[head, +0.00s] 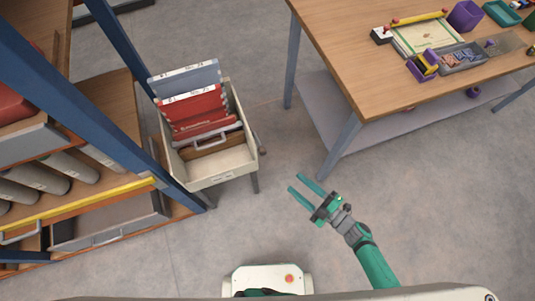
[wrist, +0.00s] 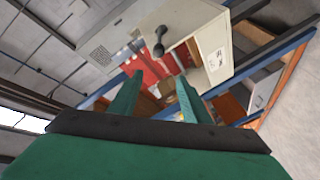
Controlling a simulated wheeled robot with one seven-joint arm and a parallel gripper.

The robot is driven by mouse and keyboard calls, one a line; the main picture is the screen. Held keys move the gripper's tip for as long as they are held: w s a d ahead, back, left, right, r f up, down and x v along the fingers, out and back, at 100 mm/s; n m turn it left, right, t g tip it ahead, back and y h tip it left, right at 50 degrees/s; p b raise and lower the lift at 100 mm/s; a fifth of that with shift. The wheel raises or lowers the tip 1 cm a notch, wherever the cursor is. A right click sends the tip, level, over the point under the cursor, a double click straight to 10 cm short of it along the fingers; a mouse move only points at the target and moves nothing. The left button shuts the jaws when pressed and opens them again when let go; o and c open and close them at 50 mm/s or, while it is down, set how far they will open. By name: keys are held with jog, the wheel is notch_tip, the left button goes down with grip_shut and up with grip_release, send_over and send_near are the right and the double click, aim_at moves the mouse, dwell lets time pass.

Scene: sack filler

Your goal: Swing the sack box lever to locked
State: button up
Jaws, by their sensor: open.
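The sack box (head: 222,178) is a cream open box on legs, left of centre in the head view. It holds red and grey upright folders or sacks (head: 195,108). A small dark part on its right side (head: 262,148) looks like the lever. In the wrist view the dark lever with a rounded end (wrist: 159,42) stands out from the box's pale side (wrist: 190,18). My green gripper (head: 295,182) is open and empty, in the air right of the box, its fingers pointing toward it. In the wrist view the lever is beyond the gap between my fingertips (wrist: 160,77), apart from them.
A blue-framed shelf (head: 70,75) with a yellow rail (head: 85,208) stands close left of the box. A wooden workbench (head: 350,60) with trays and small items is at upper right, one leg near my gripper. The floor between box and gripper is clear.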

jog(key=w+a+f+n+g+y, duration=0.1)
jog(key=w+a+n+g+y, duration=0.15)
jog(key=w, duration=0.45)
jog(key=n, duration=0.1)
send_near(257, 141)
jog(key=shift+t, duration=0.25)
jog(key=a, duration=0.1)
jog(key=a+r, duration=0.1)
jog(key=a, duration=0.1)
jog(key=s+a, duration=0.1)
jog(key=shift+s+a+r, duration=0.1)
jog(key=shift+a+r, duration=0.1)
jog(key=shift+r, duration=0.05)
